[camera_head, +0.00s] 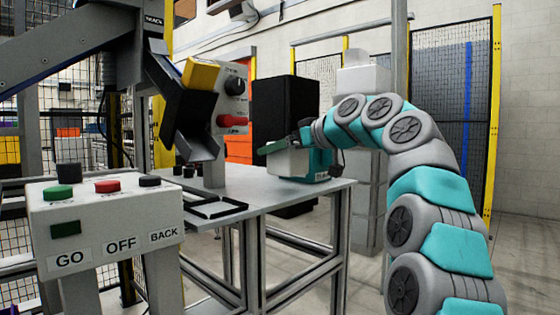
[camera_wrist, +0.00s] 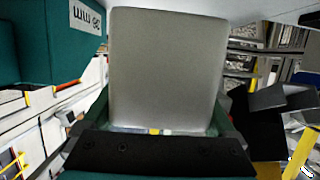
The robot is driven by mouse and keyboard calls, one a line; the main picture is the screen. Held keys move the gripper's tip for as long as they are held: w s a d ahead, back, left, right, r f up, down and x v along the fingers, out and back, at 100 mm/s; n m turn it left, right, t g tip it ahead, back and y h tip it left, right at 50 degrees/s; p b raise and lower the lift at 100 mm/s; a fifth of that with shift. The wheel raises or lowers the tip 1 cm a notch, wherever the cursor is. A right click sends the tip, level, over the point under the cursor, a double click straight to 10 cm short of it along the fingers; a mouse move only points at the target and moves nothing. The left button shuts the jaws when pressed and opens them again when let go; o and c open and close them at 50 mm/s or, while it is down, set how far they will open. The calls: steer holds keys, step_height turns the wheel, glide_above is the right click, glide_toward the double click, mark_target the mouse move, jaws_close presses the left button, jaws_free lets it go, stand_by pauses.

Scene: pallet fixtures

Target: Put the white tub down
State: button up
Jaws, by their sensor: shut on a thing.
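The white tub (camera_head: 284,164) is at the far right part of the grey table (camera_head: 262,199). My gripper (camera_head: 278,147) is shut on it from above. In the wrist view the tub (camera_wrist: 165,65) fills the middle, with a green finger of my gripper (camera_wrist: 160,118) on each side. I cannot tell whether its base touches the table. A teal box (camera_head: 319,166) with a white label stands just right of the tub; it also shows at the upper left of the wrist view (camera_wrist: 50,45).
A black flat frame (camera_head: 212,208) lies on the table's near left. A machine panel with a red knob (camera_head: 232,121) stands behind it. A GO/OFF/BACK control box (camera_head: 105,228) is at the front left. A tall black box (camera_head: 288,105) stands behind the tub.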

mark_target(304, 156)
steer(key=shift+w+f+p, duration=0.1)
steer(key=shift+w+p, duration=0.2)
steer(key=shift+w, duration=0.65)
steer(key=shift+f+b, duration=0.8)
steer(key=shift+f, duration=0.95)
steer(key=shift+f, duration=0.1)
steer(key=shift+f, duration=0.15)
steer(key=o, duration=1.2)
steer(key=shift+c, duration=0.2)
steer(key=shift+r, duration=0.25)
steer(key=v, duration=1.2)
steer(key=shift+a, duration=0.1)
